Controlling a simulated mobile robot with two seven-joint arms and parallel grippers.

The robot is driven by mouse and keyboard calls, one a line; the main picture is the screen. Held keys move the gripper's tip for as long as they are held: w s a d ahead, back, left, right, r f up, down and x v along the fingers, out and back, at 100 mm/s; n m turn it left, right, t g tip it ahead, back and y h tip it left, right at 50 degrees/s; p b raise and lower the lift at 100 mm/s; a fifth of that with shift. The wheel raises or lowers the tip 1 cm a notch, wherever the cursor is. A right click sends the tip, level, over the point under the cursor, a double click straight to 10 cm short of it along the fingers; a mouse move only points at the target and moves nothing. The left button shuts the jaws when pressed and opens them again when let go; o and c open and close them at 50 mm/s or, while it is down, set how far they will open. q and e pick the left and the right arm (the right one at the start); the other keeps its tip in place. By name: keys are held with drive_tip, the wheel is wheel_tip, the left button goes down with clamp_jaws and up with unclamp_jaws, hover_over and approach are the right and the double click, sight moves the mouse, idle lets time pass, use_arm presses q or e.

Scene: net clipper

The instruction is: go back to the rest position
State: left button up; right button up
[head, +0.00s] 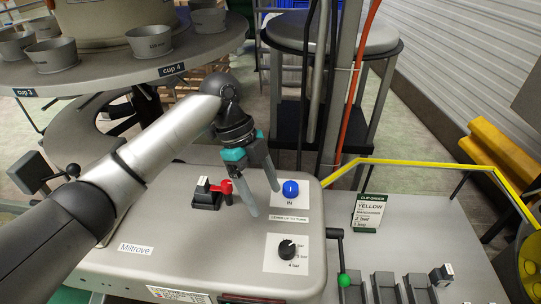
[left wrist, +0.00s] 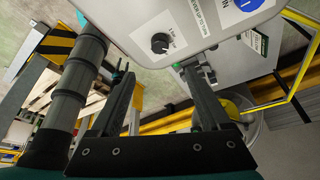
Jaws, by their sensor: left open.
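My left gripper (head: 264,201) is open, its two dark fingers spread and pointing down over the grey machine's top (head: 170,225). Nothing is between the fingers. In the head view they appear between a red-handled lever (head: 226,188) and a blue IN knob (head: 290,188). I cannot tell exactly how high they are above the panel. My right gripper is not in view.
A round table (head: 120,70) with several grey cups stands at the upper left, beneath a large pot. A black pressure knob (head: 286,250) is on the panel. A yellow rail (head: 420,163), a CLIP ORDER card (head: 369,212) and a green-knobbed lever (head: 344,280) lie to the right.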

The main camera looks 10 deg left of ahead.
use_arm(q)
drive_tip(key=s+d+f+n+t, duration=0.1)
drive_tip(key=s+f+n, duration=0.2)
drive_tip(key=s+d+f+n+t, duration=0.1)
drive_tip(key=s+f+n, duration=0.1)
drive_tip(key=s+f, duration=0.1)
drive_tip(key=s+d+f+n, duration=0.1)
drive_tip(key=s+f+n, duration=0.2)
drive_tip(key=s+f, duration=0.1)
drive_tip(key=shift+s+d+f+n+t+h, duration=0.1)
drive_tip(key=shift+f+n+t+h, duration=0.25)
drive_tip(key=shift+f, duration=0.2)
drive_tip(key=s+a+f+n+t+y, duration=0.2)
drive_tip(key=s+a+n+t+y, duration=0.15)
drive_tip(key=s+a+n, duration=0.9)
wheel_tip(320, 180, down, 27)
drive_tip(key=s+g+y+b, duration=0.1)
drive_tip(key=s+g+b, duration=0.1)
drive_tip(key=b, duration=0.4)
drive_tip(key=s+a+f+b, duration=0.1)
drive_tip(key=s+f+b, duration=0.1)
drive_tip(key=s+f, duration=0.5)
drive_tip(key=s+a+f+g+b, duration=0.1)
drive_tip(key=s+a+f+b, duration=0.1)
drive_tip(key=s+f, duration=0.6)
wheel_tip(320, 180, down, 4)
drive_tip(key=shift+a+f+b, duration=0.15)
drive_tip(key=shift+a+b, duration=0.15)
drive_tip(key=shift+b, duration=0.1)
